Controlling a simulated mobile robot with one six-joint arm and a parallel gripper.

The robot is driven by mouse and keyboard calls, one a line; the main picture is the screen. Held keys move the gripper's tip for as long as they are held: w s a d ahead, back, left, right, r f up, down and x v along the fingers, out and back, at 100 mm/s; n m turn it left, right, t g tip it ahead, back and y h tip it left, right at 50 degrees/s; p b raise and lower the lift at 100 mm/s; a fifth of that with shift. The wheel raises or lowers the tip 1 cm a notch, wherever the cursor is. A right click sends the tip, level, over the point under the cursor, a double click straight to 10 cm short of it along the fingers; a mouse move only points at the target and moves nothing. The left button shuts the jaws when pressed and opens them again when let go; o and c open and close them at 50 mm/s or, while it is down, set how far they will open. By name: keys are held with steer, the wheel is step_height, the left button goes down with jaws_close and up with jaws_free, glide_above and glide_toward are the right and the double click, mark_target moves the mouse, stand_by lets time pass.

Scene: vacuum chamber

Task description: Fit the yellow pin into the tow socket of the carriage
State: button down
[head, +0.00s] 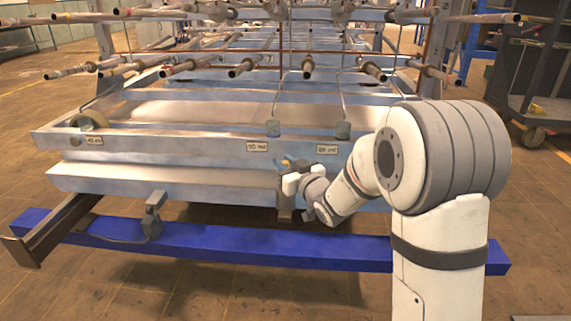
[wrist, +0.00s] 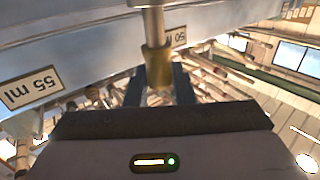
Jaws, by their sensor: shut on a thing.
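The yellow pin (wrist: 158,68) is between the fingers of my gripper (wrist: 160,88) in the wrist view, with a silver shaft reaching past the top edge. My gripper (head: 287,164) is shut on it, close to the front beam of the carriage (head: 170,182) in the head view. Only a small yellow patch of the pin (head: 284,166) shows there. A brown block (head: 284,198) sits just below the gripper at the carriage's front; I cannot tell whether it is the tow socket. The pin's far end is out of the wrist view, so whether it touches a socket is hidden.
A blue floor beam (head: 240,251) runs across in front of the carriage, with a grey fitting (head: 153,215) on it. Pipes on racks (head: 240,70) stand above the carriage. A wheeled cart (head: 530,90) stands at the right. The near floor at left is clear.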

steer(key=shift+f, duration=0.15)
steer(key=shift+f, duration=1.35)
steer(key=c, duration=1.1)
jaws_free()
steer(key=shift+c, duration=0.2)
steer(key=p+v, duration=0.2)
steer(key=v, duration=0.5)
steer(key=shift+s+d, duration=0.25)
steer(key=shift+s, duration=0.1)
